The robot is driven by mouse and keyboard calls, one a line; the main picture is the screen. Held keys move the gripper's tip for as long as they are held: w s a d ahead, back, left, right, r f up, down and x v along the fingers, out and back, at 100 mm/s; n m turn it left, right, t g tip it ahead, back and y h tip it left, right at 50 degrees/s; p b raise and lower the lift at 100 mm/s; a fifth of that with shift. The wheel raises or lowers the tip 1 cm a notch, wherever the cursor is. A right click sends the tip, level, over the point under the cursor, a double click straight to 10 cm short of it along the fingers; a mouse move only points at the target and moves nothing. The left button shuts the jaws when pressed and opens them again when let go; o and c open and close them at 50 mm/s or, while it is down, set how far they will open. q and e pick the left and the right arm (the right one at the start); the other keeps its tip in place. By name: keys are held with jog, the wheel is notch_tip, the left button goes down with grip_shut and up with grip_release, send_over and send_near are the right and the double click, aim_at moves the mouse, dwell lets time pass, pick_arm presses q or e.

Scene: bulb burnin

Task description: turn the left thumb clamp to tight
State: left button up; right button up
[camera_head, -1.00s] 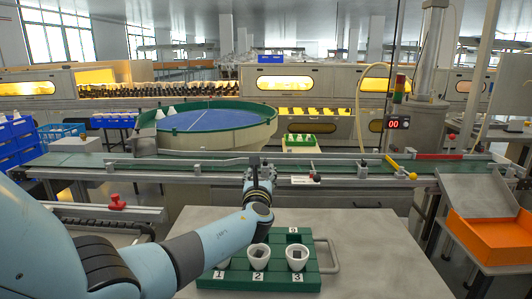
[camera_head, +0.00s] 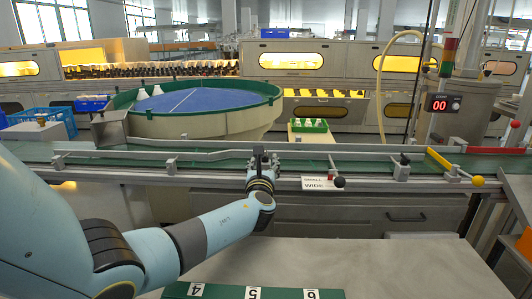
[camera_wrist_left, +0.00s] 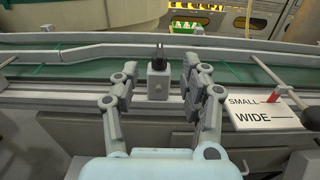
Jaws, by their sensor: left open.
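The left thumb clamp (camera_wrist_left: 158,82) is a small grey block with a dark, upright winged top on the conveyor's front rail. In the left wrist view it stands ahead of my left gripper (camera_wrist_left: 162,92), between the lines of its two fingers. The fingers are open and I see no contact with the clamp. In the head view my left gripper (camera_head: 262,160) is at the rail and largely covers this clamp. Whether the clamp is tight or loose cannot be told. Another clamp (camera_head: 403,168) stands farther right on the rail. My right gripper is not in view.
A SMALL/WIDE placard (camera_head: 321,184) with a dark-knobbed lever is just right of my left gripper. The green conveyor (camera_head: 225,164) and its guide rail run across ahead. A green numbered tray (camera_head: 225,291) lies on the grey table (camera_head: 370,270) below. A blue-topped round table stands behind.

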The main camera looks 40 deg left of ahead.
pick_arm(q)
jog(key=b+x, duration=0.1)
jog(key=x, duration=0.1)
jog(key=b+x, duration=0.1)
jog(key=x, duration=0.1)
jog(key=b+x, duration=0.2)
jog(key=x, duration=0.1)
jog(key=shift+f, duration=0.25)
jog(key=shift+w+a+r, duration=0.2)
jog(key=shift+a, duration=0.05)
